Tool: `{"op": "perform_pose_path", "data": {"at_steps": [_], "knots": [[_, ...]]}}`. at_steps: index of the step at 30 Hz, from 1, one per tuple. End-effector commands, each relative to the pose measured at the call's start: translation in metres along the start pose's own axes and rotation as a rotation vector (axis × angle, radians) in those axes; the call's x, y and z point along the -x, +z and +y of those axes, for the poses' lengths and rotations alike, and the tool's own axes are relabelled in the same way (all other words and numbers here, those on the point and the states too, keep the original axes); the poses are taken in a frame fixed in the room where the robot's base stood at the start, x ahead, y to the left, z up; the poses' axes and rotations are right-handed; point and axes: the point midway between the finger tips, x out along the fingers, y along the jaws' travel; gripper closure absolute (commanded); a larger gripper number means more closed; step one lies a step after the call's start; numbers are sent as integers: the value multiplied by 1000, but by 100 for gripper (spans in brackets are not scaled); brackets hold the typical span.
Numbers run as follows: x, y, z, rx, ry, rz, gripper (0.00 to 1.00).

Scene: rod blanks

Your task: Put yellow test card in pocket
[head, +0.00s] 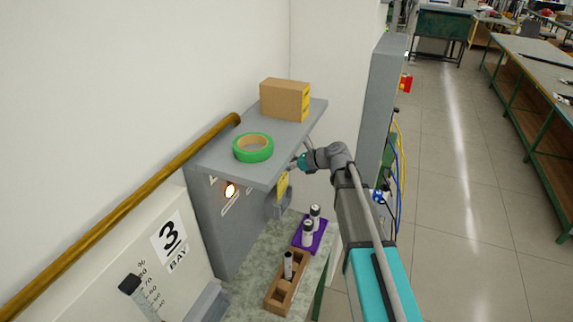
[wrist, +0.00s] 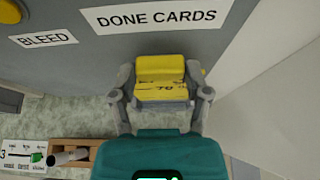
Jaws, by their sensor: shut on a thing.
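The yellow test card (wrist: 160,92) is between the two fingers of my gripper (wrist: 162,78) in the wrist view, with dark writing on its face. My gripper (head: 291,168) is shut on it. In the head view the card (head: 283,185) hangs below the front edge of the grey shelf. A grey piece (head: 277,206) shows just below the card; I cannot tell whether it is the pocket. The DONE CARDS label (wrist: 155,17) is on the grey panel just beyond the card. The pocket's opening is not clearly seen, and contact with the card cannot be told.
Below are a purple holder (head: 318,238) and a wooden block (head: 276,300) with rods. A lit lamp (head: 230,190) is on the panel.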

Motion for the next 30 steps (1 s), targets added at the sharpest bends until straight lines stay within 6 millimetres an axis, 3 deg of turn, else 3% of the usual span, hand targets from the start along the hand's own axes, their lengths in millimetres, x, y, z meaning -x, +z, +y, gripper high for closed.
{"op": "perform_pose_path", "data": {"at_steps": [15, 30], "knots": [[-19, -41, -1, -1, -1, 0, 93], [-23, -51, -2, -1, -2, 0, 93]]}}
